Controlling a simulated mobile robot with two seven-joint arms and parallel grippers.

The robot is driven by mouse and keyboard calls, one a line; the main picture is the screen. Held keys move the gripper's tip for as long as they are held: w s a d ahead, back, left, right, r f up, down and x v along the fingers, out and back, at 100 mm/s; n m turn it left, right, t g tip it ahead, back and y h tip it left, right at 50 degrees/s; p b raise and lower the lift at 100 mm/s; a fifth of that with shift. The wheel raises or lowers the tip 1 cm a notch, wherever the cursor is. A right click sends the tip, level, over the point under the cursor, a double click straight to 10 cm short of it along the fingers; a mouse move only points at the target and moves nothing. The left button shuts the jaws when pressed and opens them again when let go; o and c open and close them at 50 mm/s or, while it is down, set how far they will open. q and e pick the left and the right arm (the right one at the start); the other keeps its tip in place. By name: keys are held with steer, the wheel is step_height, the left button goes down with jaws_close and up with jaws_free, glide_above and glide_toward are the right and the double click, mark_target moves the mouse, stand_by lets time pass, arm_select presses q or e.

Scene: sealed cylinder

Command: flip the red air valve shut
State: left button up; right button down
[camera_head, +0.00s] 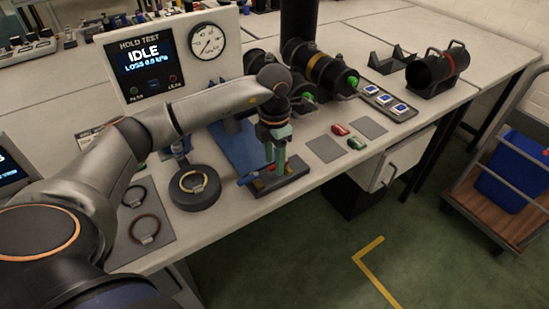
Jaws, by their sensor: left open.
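My left arm reaches in from the left, and my left gripper (275,160) points down with its fingers open. It is over a dark block (290,176) near the bench's front edge. On this block, just left of and below the fingertips, a small red part (259,184) shows, which looks like the air valve. A blue piece (246,179) sits beside it. The fingers partly hide the valve, and I cannot tell which way its lever lies or whether a finger touches it. My right gripper is not in view.
A test panel (165,55) reading IDLE with a gauge (207,41) stands behind my arm. A round black stand (195,187) is left of the block. A red piece (340,130) and a green piece (356,143) lie to the right.

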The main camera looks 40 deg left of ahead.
mark_target(274, 165)
arm_select(q)
steer(key=shift+r, duration=0.3)
step_height(274, 165, up, 12)
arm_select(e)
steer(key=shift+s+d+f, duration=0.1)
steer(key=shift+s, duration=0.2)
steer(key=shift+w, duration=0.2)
